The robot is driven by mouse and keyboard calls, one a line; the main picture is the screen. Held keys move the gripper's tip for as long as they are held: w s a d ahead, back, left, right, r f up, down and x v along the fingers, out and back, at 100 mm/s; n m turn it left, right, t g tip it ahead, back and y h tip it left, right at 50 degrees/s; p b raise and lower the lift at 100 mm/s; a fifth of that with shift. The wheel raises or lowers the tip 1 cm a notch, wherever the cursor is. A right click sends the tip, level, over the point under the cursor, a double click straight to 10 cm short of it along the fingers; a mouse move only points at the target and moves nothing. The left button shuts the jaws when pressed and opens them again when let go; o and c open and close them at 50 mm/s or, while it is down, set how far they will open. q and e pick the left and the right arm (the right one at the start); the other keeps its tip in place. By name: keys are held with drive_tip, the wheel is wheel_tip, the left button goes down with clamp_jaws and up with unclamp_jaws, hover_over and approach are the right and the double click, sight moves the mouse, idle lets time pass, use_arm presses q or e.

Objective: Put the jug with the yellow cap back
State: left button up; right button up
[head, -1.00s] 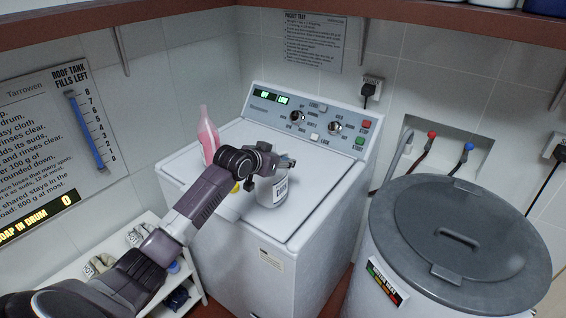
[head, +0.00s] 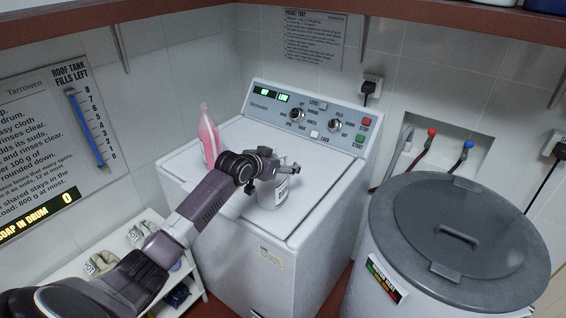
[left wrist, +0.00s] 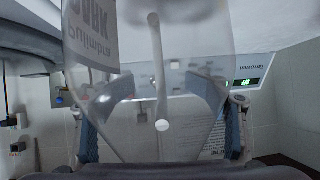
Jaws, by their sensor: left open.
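A pale jug (head: 272,196) with a printed label stands on the white washing machine's lid, partly hidden behind my left gripper (head: 284,168). No yellow cap shows on it now. In the left wrist view, a translucent container (left wrist: 160,105) with a grey label fills the middle, between the two blue-grey fingers of my left gripper (left wrist: 160,125). The fingers are spread apart on either side of it. I cannot tell whether they touch it. My right gripper is not in view.
A pink bottle (head: 208,136) stands on the washing machine (head: 318,200), left of my wrist. A grey-lidded bin (head: 455,235) stands at right. A low white shelf (head: 100,248) is at lower left. Containers stand on the overhead shelf (head: 420,18) at upper right.

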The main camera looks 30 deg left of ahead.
use_arm(q)
drive_tip(key=shift+r, duration=0.1)
drive_tip(key=shift+s+r, duration=0.2)
drive_tip(key=shift+s, duration=0.2)
drive_tip(key=b+v, duration=0.2)
drive_tip(key=v, duration=0.8)
drive_tip(key=shift+s+r, duration=0.15)
drive_tip(key=shift+s, duration=0.05)
drive_tip(key=shift+s+r, duration=0.2)
drive_tip(key=shift+s, duration=0.1)
